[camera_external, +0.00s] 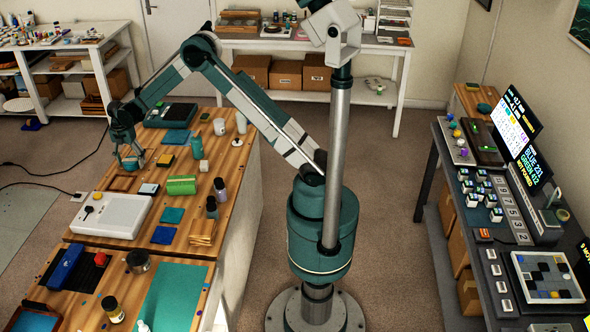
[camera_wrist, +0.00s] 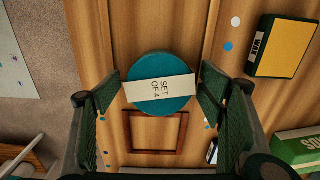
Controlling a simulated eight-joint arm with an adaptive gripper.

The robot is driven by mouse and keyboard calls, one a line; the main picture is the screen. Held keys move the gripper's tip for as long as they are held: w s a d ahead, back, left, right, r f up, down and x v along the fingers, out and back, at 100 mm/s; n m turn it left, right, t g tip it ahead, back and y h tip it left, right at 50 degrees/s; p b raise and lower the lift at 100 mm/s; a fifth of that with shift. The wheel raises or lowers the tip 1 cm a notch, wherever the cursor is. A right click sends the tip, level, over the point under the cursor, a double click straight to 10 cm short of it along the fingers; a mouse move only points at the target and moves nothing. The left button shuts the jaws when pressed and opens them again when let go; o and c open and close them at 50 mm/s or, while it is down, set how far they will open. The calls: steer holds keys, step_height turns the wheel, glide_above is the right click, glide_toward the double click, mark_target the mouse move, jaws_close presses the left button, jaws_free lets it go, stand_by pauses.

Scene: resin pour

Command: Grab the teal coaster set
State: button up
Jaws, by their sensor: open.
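The teal coaster set (camera_wrist: 160,98) is a round teal stack with a pale band reading "SET OF 4". In the wrist view it lies on the wooden bench, between and a little beyond the fingers of my gripper (camera_wrist: 165,95). The fingers are open, one on each side, with a gap on the left; I cannot tell whether the right one touches. In the external view my gripper (camera_external: 131,160) is low over the bench's left side and mostly hides the set.
A small wooden frame (camera_wrist: 128,135) lies just below the set in the wrist view. A yellow-topped wax box (camera_wrist: 285,48) and a green box (camera_wrist: 300,148) are to the right. A white appliance (camera_external: 110,214) stands nearer the camera in the external view.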

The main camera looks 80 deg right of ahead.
mark_target(130, 160)
steer(key=shift+c, duration=0.6)
steer(key=c, duration=1)
steer(key=shift+r, duration=0.15)
step_height(130, 160, up, 10)
steer(key=shift+f, duration=0.1)
